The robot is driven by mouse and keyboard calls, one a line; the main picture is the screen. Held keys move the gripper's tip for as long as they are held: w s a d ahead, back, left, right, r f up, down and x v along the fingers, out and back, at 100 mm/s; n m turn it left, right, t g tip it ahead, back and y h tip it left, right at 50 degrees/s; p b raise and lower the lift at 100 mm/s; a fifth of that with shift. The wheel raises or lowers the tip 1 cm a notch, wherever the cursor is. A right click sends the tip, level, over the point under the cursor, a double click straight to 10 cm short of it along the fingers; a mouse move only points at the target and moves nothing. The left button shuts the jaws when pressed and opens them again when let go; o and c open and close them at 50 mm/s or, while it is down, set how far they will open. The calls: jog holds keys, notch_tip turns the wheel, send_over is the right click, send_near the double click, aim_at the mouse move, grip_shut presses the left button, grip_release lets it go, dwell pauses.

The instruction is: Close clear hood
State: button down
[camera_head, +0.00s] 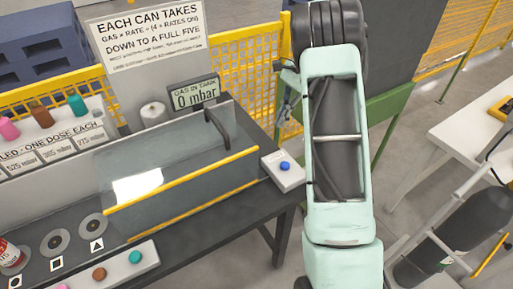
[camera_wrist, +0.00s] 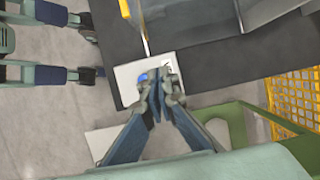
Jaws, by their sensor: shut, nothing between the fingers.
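The clear hood (camera_head: 165,172) stands on the dark bench in the head view, with a yellow strip along its front edge and a dark handle (camera_head: 217,128) at its right end. A second yellow strip lies lower, at the bench, with a clear front panel between the strips. I cannot tell how far the hood is open. Part of the hooded station (camera_wrist: 190,20) shows at the top of the wrist view. My gripper (camera_wrist: 161,108) is shut and empty, in front of a white button box in the wrist view, apart from the hood.
The white box with a blue button (camera_head: 285,166) sits at the bench's right end. A display (camera_head: 195,94) reads 0 mbar behind the hood. Round pads (camera_head: 92,226) and a button strip (camera_head: 118,270) lie at left and front. Yellow mesh fencing (camera_head: 255,65) stands behind.

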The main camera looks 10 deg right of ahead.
jog(key=p+x, duration=0.1)
jog(key=x, duration=0.9)
jog(key=shift+f, duration=0.1)
jog(key=shift+s+a+p, duration=0.3)
jog(key=shift+a, duration=0.6)
jog(key=shift+s+a+p, duration=0.25)
jog(key=shift+s+a, duration=0.05)
jog(key=shift+a, duration=0.6)
